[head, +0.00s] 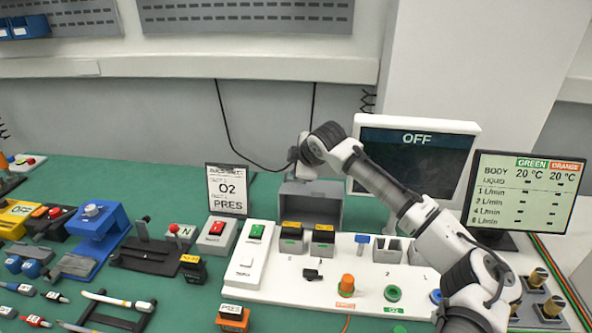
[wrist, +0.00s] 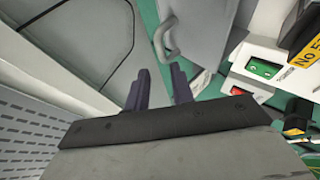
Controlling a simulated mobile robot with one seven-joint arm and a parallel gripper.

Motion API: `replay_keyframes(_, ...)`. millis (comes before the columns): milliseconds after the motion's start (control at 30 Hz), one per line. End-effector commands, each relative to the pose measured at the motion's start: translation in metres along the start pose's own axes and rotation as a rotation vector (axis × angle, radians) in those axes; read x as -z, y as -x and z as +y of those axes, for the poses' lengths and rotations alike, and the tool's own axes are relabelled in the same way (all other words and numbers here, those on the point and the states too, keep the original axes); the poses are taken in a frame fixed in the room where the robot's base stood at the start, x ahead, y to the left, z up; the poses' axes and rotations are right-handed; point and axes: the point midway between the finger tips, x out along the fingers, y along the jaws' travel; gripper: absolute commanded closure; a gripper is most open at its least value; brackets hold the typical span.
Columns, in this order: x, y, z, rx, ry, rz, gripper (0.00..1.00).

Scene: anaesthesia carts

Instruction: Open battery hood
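The grey battery hood (head: 318,208) stands raised behind the battery bay in the head view, its hollow inside facing the front. Two black batteries with yellow labels (head: 291,231) (head: 323,234) sit upright in front of it. In the wrist view the hood's grey panel (wrist: 205,28) and its loop handle (wrist: 166,40) lie just beyond my fingertips. My gripper (wrist: 160,78) is open, with an empty gap between its two dark fingers. It appears apart from the handle. In the head view my wrist (head: 300,160) is above the hood's rear edge; the fingertips are not clear there.
A white panel (head: 262,289) carries a green switch (head: 257,231), knobs and sockets. A red switch box (head: 217,229) and an O2 PRES sign (head: 227,190) stand left of the hood. An OFF monitor (head: 416,160) is behind my arm. Blue and black fixtures fill the left bench.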

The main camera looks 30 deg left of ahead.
Motion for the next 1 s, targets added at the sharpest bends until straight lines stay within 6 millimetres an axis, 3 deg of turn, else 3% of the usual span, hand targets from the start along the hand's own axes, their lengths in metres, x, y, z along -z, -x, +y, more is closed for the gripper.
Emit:
replay_keyframes(300, 0.001, -0.003, -0.006, 0.013, -0.002, 0.001, 0.67)
replay_keyframes(467, 0.000, 0.006, -0.007, 0.013, -0.003, 0.002, 0.67)
replay_keyframes(1000, -0.001, 0.115, -0.004, 0.010, -0.002, 0.001, 0.67)
